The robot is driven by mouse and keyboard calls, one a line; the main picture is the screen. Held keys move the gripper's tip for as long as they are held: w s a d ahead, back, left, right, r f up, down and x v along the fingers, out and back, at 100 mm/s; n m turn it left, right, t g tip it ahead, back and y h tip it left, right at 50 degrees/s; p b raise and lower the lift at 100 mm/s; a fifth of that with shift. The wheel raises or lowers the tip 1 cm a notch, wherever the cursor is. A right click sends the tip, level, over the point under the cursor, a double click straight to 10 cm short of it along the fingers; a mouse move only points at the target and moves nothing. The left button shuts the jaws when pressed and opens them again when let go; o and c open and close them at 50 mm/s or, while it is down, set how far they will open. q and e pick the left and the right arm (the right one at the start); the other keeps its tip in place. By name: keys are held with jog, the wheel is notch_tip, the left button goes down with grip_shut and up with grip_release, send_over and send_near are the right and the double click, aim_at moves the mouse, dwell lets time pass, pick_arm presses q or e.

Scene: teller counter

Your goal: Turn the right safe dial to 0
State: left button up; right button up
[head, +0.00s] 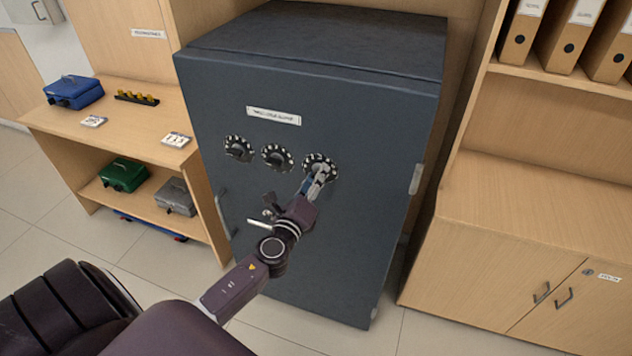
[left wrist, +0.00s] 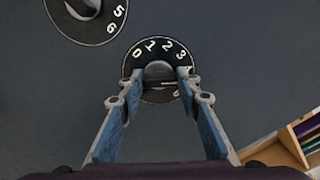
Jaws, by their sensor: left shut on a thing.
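The dark blue-grey safe (head: 300,100) stands in the middle of the head view, its door shut, with three black dials in a row. The right dial (head: 319,166) is the one at my left gripper (head: 318,178). In the left wrist view the right dial (left wrist: 157,50) shows white numbers 0, 1, 2 and 3 on its upper rim. My left gripper (left wrist: 158,84) has its two blue-padded fingers on either side of the dial's knob and is shut on it. The knob's pointer cannot be made out. The right gripper is not in view.
The middle dial (head: 277,158) and left dial (head: 239,148) sit beside it; one dial (left wrist: 92,12) shows at the wrist view's top left. A door handle (head: 222,214) is at the door's left. Wooden shelves (head: 120,115) and a cabinet (head: 540,220) flank the safe.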

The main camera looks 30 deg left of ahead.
pick_arm(q)
jog(key=shift+a+f+n+p, duration=0.1)
jog(key=shift+n+p, duration=0.2)
jog(key=shift+n, duration=6.15)
jog(key=shift+a+n+p, duration=0.1)
jog(key=shift+n+p, duration=0.15)
jog(key=shift+n, duration=6.2)
jog(key=o, duration=1.2)
jog(key=shift+c, duration=0.2)
